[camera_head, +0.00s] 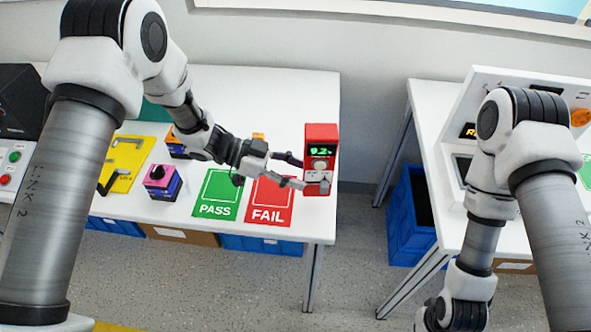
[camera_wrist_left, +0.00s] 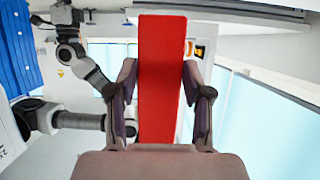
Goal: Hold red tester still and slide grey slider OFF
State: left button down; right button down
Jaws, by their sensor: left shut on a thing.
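The red tester (camera_head: 321,132) stands upright at the right edge of the white table, beside the red FAIL mat. Its front has a display reading green "9.2", a pale round knob (camera_head: 320,165) and a light grey panel (camera_head: 318,178) below. The grey slider is too small to tell apart there, so its position is unclear. My left gripper (camera_head: 302,174) is shut on the red tester, reaching it from the left. In the left wrist view the tester (camera_wrist_left: 161,70) is a tall plain red face between both fingers. My right gripper is below the head view's edge.
The green PASS mat (camera_head: 215,195) and red FAIL mat (camera_head: 270,203) lie left of the tester. A floor gap with a blue bin (camera_head: 408,220) separates the right table.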

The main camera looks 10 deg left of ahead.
pick_arm(q)
jog(key=shift+f+b, duration=0.8)
jog(key=shift+f, duration=1)
jog(key=shift+f, duration=0.25)
